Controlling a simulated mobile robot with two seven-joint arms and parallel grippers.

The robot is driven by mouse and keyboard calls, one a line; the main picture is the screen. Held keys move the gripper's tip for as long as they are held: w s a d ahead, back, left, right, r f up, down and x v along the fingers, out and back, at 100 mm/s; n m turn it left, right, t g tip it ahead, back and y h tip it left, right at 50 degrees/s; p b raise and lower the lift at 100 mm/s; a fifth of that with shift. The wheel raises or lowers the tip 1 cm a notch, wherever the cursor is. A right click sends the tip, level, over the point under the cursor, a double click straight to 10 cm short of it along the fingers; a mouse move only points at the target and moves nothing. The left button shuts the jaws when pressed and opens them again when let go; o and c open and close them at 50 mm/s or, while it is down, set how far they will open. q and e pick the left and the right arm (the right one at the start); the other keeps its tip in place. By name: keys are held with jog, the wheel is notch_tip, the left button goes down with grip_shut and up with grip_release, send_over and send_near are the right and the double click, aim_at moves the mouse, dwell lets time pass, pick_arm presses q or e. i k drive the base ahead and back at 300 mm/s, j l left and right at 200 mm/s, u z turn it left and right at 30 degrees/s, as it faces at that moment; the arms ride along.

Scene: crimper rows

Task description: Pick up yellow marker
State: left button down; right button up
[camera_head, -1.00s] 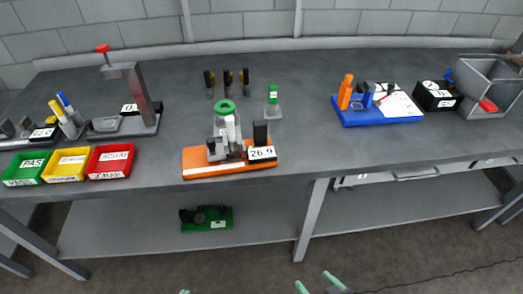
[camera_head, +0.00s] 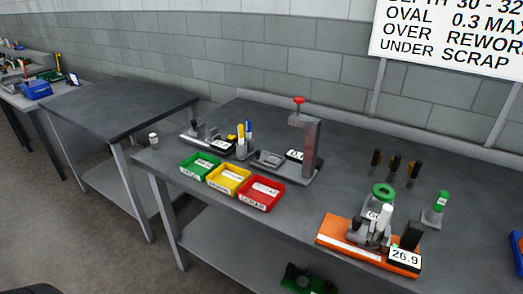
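A yellow marker (camera_head: 240,132) stands upright next to a blue marker (camera_head: 248,131) in a small grey holder (camera_head: 243,150) on the grey workbench. The holder is behind the yellow tray and left of the gauge stand with the red knob. Neither of my grippers shows in the head view now.
Green (camera_head: 200,166), yellow (camera_head: 229,179) and red (camera_head: 262,192) trays line the bench's front edge. A gauge stand (camera_head: 311,145) with a red knob and an orange-based crimper (camera_head: 345,236) stand to the right. A bare table (camera_head: 120,105) is at the left.

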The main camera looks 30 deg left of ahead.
aim_at(240, 126)
jog(key=j+z, duration=0.15)
jog(key=j, duration=0.3)
jog(key=j+z, duration=0.1)
jog(key=j, duration=0.3)
jog(key=k+j+z, duration=0.15)
jog(key=j, duration=0.3)
jog(key=j+z, duration=0.1)
jog(key=j, duration=0.3)
jog(key=k+j+z, duration=0.15)
jog(key=j, duration=0.25)
jog(key=k+j+z, duration=0.1)
jog(key=j, duration=0.3)
